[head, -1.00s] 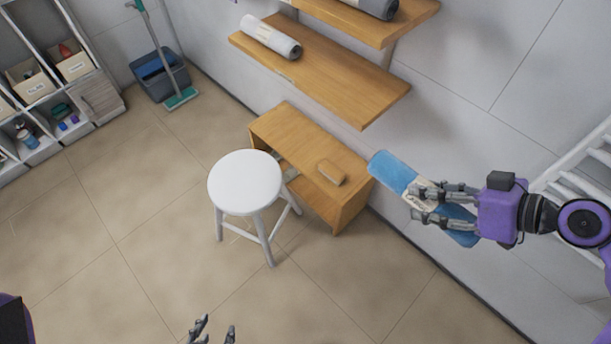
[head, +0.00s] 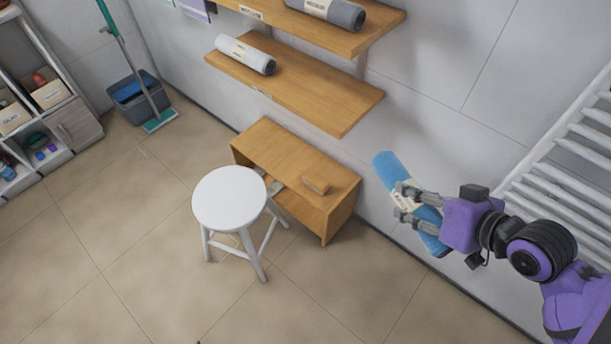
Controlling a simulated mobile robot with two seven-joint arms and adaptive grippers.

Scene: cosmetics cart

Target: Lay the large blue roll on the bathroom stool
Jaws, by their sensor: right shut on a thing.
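The large blue roll (head: 391,168) is held in my right gripper (head: 404,204), on the right side of the head view. The fingers are shut around its middle, over a pale label, and the roll is tilted, in the air clear of the floor. The bathroom stool (head: 229,198) is white with a round, bare seat and stands on the tiled floor left of the gripper. The roll and the stool are apart, with a wooden bench between them in the picture. My left gripper does not show as such; only a tiny dark tip is at the bottom edge.
Wall shelves (head: 310,101) hold a light roll (head: 245,54) and a grey roll (head: 334,12). A white rack (head: 560,170) is at the right. The front floor is clear.

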